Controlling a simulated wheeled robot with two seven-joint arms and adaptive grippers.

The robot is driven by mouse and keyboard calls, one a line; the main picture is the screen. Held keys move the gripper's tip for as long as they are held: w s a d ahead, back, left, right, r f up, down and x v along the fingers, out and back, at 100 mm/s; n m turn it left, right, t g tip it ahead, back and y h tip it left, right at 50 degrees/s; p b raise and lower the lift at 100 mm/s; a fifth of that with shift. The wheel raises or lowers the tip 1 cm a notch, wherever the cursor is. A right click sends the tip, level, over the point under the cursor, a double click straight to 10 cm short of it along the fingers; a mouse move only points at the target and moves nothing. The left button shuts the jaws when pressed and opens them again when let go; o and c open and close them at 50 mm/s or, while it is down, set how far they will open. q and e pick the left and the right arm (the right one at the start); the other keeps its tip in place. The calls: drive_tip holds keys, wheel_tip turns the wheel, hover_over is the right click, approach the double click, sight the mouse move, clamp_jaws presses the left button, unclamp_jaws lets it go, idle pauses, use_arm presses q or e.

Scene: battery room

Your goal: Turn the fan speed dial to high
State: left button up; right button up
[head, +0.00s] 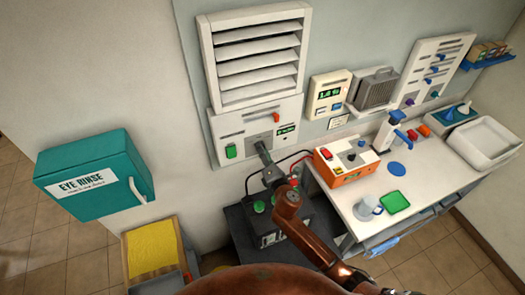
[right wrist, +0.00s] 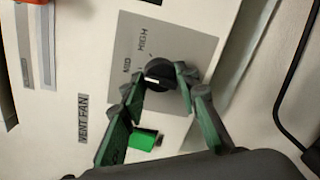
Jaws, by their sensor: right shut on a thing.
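The fan speed dial (right wrist: 158,70) is a round black knob on a grey plate (right wrist: 190,45) lettered MID and HIGH, with a "VENT FAN" label (right wrist: 83,118) beside it. My right gripper (right wrist: 159,81) has its two fingers on opposite sides of the dial and is shut on it. A short pale mark shows on the knob; which label it points to is unclear. In the head view the right gripper (head: 262,147) reaches the white fan panel (head: 252,113) below the louvred vent (head: 258,60) and hides the dial. My left gripper is not in view.
A green button (head: 231,152), an orange lever (head: 276,117) and a small display (head: 286,130) sit on the panel close to the gripper. An orange box (head: 345,178) stands on the white bench at right. A teal eye-rinse cabinet (head: 95,172) hangs at left.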

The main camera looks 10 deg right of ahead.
drive_tip(key=m+p, duration=0.1)
drive_tip(key=m, duration=0.7)
drive_tip(key=shift+d+y, duration=0.1)
drive_tip(key=shift+y, duration=0.3)
drive_tip(key=shift+m, duration=0.5)
drive_tip(key=o, duration=1.1)
drive_tip(key=shift+o, duration=0.2)
drive_tip(key=v, duration=1.2)
drive_tip(key=shift+r, duration=0.2)
